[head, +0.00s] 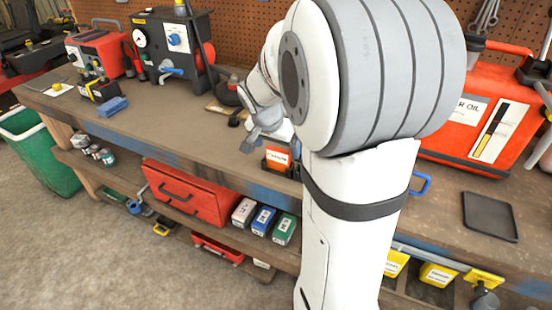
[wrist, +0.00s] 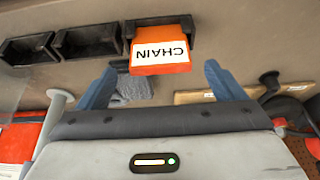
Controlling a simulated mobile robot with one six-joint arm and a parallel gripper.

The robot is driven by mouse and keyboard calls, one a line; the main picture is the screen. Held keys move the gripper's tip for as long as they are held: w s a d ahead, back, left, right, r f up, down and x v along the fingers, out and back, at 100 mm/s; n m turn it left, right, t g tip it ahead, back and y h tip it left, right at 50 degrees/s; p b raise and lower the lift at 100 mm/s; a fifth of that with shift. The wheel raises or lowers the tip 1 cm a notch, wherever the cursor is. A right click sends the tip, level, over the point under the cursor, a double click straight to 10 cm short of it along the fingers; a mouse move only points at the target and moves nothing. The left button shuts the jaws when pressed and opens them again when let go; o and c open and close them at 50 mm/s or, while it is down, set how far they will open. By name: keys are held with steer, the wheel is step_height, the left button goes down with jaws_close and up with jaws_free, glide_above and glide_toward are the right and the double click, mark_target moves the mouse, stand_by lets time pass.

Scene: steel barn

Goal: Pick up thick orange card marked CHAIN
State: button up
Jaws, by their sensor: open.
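The thick orange card marked CHAIN (wrist: 160,68) stands in a black holder (wrist: 158,24) in the wrist view, its lettering upside down there. In the head view the orange card (head: 277,157) is near the bench's front edge, just left of my white arm. My gripper (wrist: 159,66) is open, with one blue finger on each side of the card in the picture. The fingers look apart from the card, and I cannot tell how far off they are in depth. In the head view my gripper (head: 262,137) is just above and left of the card, partly hidden by my arm.
Two empty black holders (wrist: 87,41) stand beside the card's holder. A red oil can (head: 475,130) and black tray (head: 490,216) are at right. The bench (head: 190,125) is clear left of the gripper.

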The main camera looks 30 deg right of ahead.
mark_target(278, 160)
steer(key=shift+x, duration=1.45)
steer(key=shift+c, duration=0.4)
steer(key=c, duration=1)
steer(key=shift+r, duration=0.1)
